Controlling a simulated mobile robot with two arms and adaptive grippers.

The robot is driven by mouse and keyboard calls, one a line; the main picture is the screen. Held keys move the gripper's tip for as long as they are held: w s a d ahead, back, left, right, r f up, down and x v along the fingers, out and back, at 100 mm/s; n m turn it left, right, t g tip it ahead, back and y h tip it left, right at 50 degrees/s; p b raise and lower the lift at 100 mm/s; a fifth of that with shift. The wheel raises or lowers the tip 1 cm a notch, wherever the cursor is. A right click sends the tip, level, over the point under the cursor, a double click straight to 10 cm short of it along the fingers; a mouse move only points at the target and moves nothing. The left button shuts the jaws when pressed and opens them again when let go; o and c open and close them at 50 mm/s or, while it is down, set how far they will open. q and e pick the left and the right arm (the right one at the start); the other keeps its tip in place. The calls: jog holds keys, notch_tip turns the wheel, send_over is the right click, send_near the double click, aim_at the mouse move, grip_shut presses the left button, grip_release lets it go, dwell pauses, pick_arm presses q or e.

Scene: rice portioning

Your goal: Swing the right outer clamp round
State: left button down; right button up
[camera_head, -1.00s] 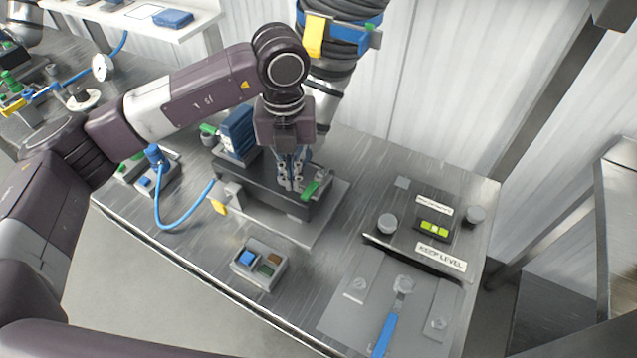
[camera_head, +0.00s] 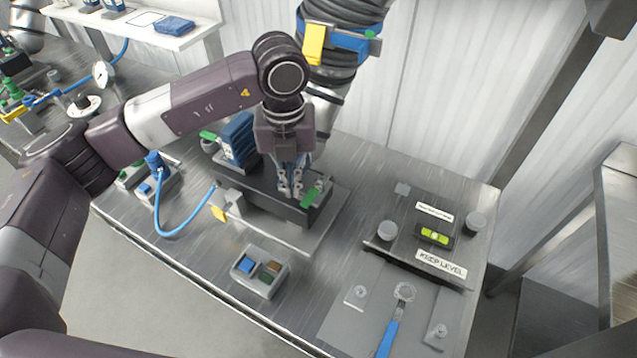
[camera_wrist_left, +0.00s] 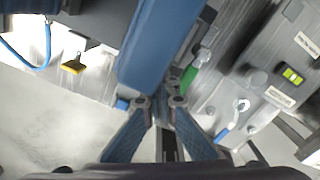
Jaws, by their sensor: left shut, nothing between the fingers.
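A clamp with a green handle (camera_head: 311,197) sits at the right end of a dark block fixture (camera_head: 262,196). My left gripper (camera_head: 291,191) is shut, points down and is just left of this handle. In the left wrist view, the green handle (camera_wrist_left: 188,80) shows just beyond and right of the shut fingertips (camera_wrist_left: 160,101). No thing shows between the fingers. I cannot tell whether they touch the clamp. A yellow handle (camera_head: 219,213) is at the fixture's left end. My right gripper is not in view.
A blue ribbed box (camera_head: 237,138) stands behind the fixture. A small tray (camera_head: 241,276) with coloured blocks is in front. At right are a plate with a level (camera_head: 434,236) and a blue-handled lever (camera_head: 390,338). A blue hose (camera_head: 172,233) loops at left.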

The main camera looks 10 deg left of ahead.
pick_arm(q)
jog(key=shift+d, duration=0.1)
dwell(0.3)
jog(key=shift+s+d, duration=0.25)
jog(key=shift+d, duration=0.25)
jog(key=shift+s+d, duration=0.25)
jog(key=shift+d, duration=0.2)
jog(key=shift+f, duration=0.1)
jog(key=shift+s+d+b, duration=0.15)
jog(key=shift+d+b, duration=0.05)
jog(key=shift+d, duration=0.35)
jog(key=shift+s+d+b, duration=0.15)
jog(key=shift+d, duration=0.35)
jog(key=shift+d, duration=1.1)
jog(key=shift+b, duration=0.3)
